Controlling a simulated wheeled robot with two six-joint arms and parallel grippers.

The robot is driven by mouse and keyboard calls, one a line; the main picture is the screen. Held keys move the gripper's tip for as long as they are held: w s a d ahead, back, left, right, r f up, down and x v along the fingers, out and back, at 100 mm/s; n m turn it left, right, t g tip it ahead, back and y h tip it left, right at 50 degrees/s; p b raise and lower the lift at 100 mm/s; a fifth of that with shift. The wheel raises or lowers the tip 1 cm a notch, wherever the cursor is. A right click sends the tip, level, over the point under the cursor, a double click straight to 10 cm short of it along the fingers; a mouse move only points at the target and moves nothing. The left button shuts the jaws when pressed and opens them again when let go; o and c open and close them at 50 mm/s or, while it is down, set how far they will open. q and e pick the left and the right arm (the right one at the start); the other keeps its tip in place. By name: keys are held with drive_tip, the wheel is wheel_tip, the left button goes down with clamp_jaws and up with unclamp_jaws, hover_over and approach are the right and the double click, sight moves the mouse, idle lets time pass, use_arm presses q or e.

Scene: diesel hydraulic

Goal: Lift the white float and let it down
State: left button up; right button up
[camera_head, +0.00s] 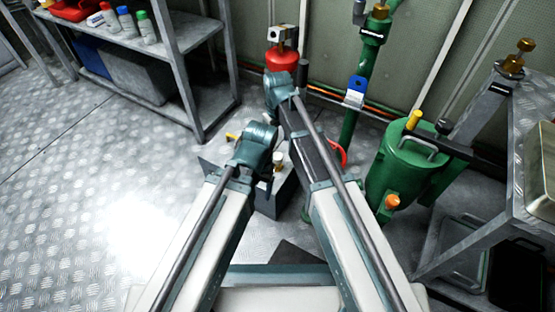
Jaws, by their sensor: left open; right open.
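A small pale, whitish cylinder (278,160) shows just right of the end of my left arm, above a low grey box (213,152) on the floor. I cannot tell whether this cylinder is the white float. The end of my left arm hides much of the box and what is around it. My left arm reaches in from the bottom and ends in a teal joint over the box. My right arm reaches farther up, its teal joint in front of a red tank. No jaws of either gripper can be made out, and nothing held shows.
A grey shelf (190,55) with bottles stands at the upper left. The red tank (283,60) is at the back. A green pipe (365,65) and green canister (403,165) stand right of my arms, with a metal bench (480,225) farther right. The left floor is clear.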

sight(277, 156)
wheel_tip(277, 156, down, 8)
drive_tip(key=b, duration=0.6)
drive_tip(key=shift+b, duration=0.4)
drive_tip(key=shift+r, duration=0.1)
clamp_jaws()
idle(0.7)
